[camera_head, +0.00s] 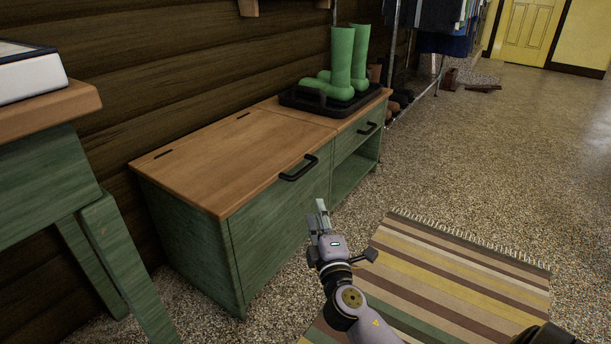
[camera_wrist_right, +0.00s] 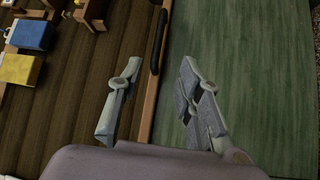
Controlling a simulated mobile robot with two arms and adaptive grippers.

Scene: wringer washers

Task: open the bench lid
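The bench (camera_head: 180,220) has green sides and a brown wooden top along the plank wall. Its lid (camera_head: 225,155) is the left part of the top and lies flat, closed. A black bar handle (camera_head: 298,168) sits at the lid's front edge; it also shows in the right wrist view (camera_wrist_right: 158,42). My right gripper (camera_head: 319,212) is in front of the bench, below and apart from the handle. In the right wrist view its two fingers (camera_wrist_right: 160,75) are spread with nothing between them, and the handle lies beyond the tips. My left gripper is not in view.
A green table (camera_head: 45,190) stands at left. A striped rug (camera_head: 450,275) lies before the bench; open floor is at right.

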